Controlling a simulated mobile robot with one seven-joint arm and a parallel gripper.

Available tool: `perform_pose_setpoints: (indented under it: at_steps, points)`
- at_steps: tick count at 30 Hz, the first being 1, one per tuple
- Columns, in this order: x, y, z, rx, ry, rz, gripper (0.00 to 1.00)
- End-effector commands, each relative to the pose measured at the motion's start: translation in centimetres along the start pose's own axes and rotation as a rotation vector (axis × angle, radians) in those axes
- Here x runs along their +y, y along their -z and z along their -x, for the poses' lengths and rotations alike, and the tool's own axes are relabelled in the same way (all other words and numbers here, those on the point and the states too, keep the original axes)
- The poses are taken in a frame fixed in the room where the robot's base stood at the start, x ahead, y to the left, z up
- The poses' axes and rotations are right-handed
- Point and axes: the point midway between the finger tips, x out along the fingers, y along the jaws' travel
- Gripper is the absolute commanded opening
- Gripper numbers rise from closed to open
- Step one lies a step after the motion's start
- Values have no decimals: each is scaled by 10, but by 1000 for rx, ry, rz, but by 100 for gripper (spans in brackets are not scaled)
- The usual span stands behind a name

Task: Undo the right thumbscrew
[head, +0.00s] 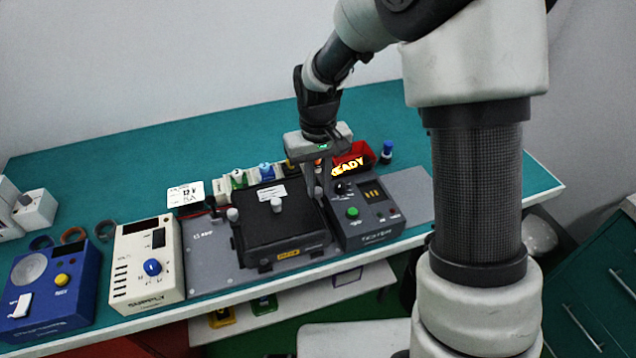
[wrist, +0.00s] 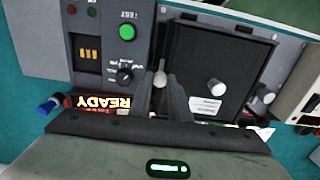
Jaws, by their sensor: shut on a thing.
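The black fixture with a flat lid (head: 290,228) sits on the grey plate, and its lid also shows in the wrist view (wrist: 215,55). The right thumbscrew (wrist: 160,79) is a pale round knob at the lid's edge. My gripper (head: 318,184) reaches down at the lid's right side. In the wrist view its two dark fingers (wrist: 161,90) are closed on this thumbscrew, one on each side. A pale knob (head: 276,205) stands on the lid, and the left thumbscrew (head: 232,214) stands at its left edge. In the head view my fingers largely hide the right thumbscrew.
A dark control box (head: 368,213) with a green button stands close right of the fixture. A cream box (head: 146,262) and a blue box (head: 50,288) stand left. The back of the teal bench is clear.

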Motion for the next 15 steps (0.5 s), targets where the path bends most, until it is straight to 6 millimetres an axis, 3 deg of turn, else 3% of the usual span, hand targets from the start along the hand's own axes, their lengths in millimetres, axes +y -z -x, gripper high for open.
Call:
perform_pose_setpoints:
  at_steps: [5,6,9,15]
  points:
    - [0,1,1,4,0,0,0]
    - [0,1,1,4,0,0,18]
    - [0,1,1,3,0,0,35]
    - [0,1,0,2,0,-1,35]
